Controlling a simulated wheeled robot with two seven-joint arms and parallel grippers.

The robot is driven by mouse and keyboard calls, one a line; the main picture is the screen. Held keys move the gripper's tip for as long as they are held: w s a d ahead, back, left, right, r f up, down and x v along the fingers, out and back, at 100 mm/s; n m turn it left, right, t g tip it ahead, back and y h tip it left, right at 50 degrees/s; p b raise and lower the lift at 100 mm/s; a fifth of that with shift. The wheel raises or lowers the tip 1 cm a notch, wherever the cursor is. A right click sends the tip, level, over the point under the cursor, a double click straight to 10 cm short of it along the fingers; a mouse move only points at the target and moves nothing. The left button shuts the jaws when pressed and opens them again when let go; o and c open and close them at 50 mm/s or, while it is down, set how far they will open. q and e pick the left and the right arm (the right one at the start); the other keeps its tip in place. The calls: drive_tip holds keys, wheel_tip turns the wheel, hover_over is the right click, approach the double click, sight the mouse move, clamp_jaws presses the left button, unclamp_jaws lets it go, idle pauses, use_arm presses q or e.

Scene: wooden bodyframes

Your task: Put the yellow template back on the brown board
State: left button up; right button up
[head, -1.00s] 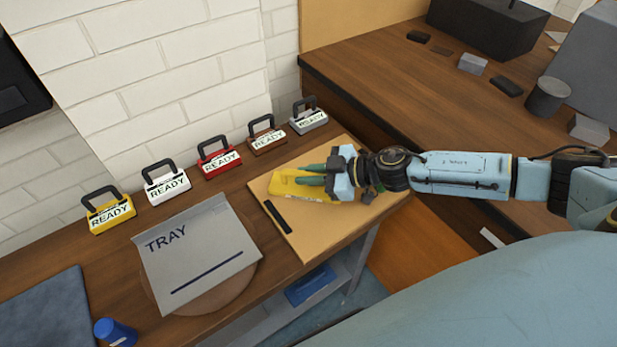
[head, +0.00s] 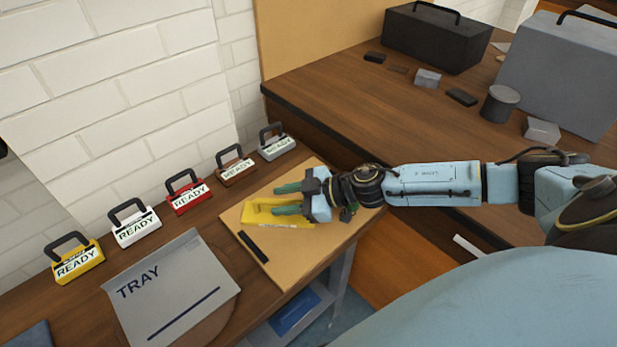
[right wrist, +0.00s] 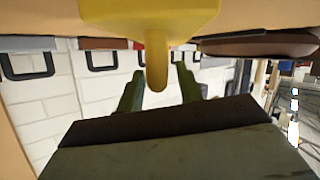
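The yellow template (head: 257,216) lies on the tan-brown board (head: 290,262) at the bench's right end. In the right wrist view the template (right wrist: 150,15) shows close up, with a yellow handle sticking out from it. My right gripper (head: 287,199) reaches over the template from the right. Its two green fingers are spread. In the right wrist view the fingers (right wrist: 158,88) stand on either side of the handle, with a gap visible on each side. Part of the template is hidden behind the gripper in the head view. My left gripper is not in view.
A black strip (head: 253,247) lies on the board's left part. A grey TRAY sheet (head: 175,290) is left of the board. Several READY boxes with handles line the wall, the grey one (head: 277,145) closest to the board. A dark toolbox (head: 435,40) stands on the other bench.

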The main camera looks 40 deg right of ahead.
drive_tip(key=v, duration=0.9)
drive_tip(key=shift+s+d, duration=0.1)
drive_tip(key=shift+s, duration=0.05)
drive_tip(key=shift+v, duration=0.75)
drive_tip(key=shift+r, duration=0.15)
